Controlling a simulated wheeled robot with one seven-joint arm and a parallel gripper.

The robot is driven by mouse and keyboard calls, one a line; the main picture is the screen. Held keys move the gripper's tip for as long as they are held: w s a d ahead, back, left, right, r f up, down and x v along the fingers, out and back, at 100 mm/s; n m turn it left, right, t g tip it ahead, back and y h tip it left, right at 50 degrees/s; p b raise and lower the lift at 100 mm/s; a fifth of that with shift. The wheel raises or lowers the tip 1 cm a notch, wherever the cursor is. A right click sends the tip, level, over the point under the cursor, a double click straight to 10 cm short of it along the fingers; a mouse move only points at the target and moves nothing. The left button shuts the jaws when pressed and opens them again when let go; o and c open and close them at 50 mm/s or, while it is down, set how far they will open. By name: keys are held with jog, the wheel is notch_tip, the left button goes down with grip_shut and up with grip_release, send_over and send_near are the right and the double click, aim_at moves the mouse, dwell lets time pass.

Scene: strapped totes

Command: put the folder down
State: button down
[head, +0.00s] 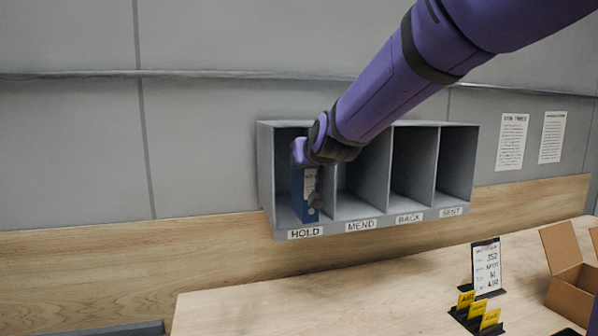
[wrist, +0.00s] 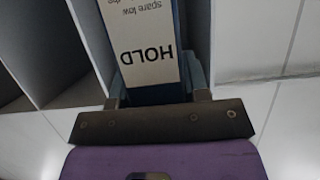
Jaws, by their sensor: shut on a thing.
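The folder (head: 307,193) is blue with a pale label and stands upright in the HOLD compartment, the leftmost one of a grey wall rack (head: 266,180). In the wrist view the folder's white label (wrist: 150,60) shows upside down, with the word HOLD. My gripper (head: 316,190) is at the front of that compartment and shut on the folder. In the wrist view my gripper (wrist: 158,88) has a finger on each side of the folder's spine. Whether the folder's bottom touches the compartment floor I cannot tell.
The MEND (head: 355,206), BACK (head: 405,195) and SENT (head: 452,190) compartments look empty. Below is a wooden table (head: 330,300) with a card stand (head: 487,267), yellow tabs (head: 478,312) and an open cardboard box (head: 570,275) at right. The table's middle is clear.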

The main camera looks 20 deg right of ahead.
jog(key=d+x, duration=0.2)
jog(key=x, duration=1.1)
jog(key=shift+w+r, duration=0.25)
jog(key=shift+w, duration=0.15)
dwell(1.9)
jog(key=shift+f, duration=0.1)
jog(key=c, duration=0.6)
grip_release()
